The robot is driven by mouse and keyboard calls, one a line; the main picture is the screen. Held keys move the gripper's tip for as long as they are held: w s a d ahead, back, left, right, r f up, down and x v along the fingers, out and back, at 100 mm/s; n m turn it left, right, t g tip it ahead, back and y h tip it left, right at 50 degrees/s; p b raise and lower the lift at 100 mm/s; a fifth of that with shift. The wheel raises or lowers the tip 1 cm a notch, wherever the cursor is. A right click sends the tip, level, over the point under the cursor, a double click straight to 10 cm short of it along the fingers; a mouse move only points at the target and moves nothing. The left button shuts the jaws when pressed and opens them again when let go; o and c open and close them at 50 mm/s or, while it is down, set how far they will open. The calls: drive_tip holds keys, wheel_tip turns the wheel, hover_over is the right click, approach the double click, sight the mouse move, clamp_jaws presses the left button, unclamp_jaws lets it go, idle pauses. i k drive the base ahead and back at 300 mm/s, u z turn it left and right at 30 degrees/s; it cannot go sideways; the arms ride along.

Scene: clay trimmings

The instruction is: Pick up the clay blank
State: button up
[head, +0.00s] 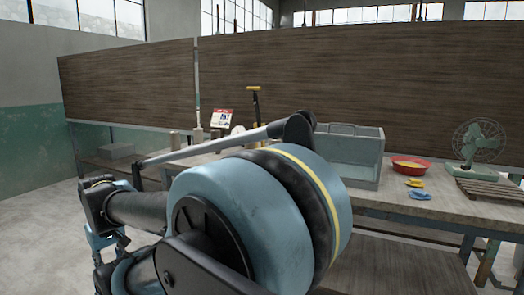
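I cannot pick out the clay blank in the head view. Small pale upright pieces (175,140) stand on the workbench (455,207) behind my arm, too small to identify. My own arm, with a large blue and black joint, fills the middle and lower left and hides much of the bench. I cannot make out my gripper or its fingers among the arm parts, so its place relative to the blank does not show.
A grey open box (362,172) stands on the bench. To its right are a red bowl (409,167), yellow and blue pieces (418,190), and a green fan (478,143) near a slatted wooden board (493,190). A yellow-handled tool (254,100) stands behind. Wooden panels back the bench.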

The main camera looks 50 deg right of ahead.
sight(252, 146)
drive_tip(key=u, duration=0.05)
drive_tip(key=k, duration=1.3)
drive_tip(key=z, duration=1.3)
drive_tip(key=i, duration=1)
drive_tip(key=u, duration=0.05)
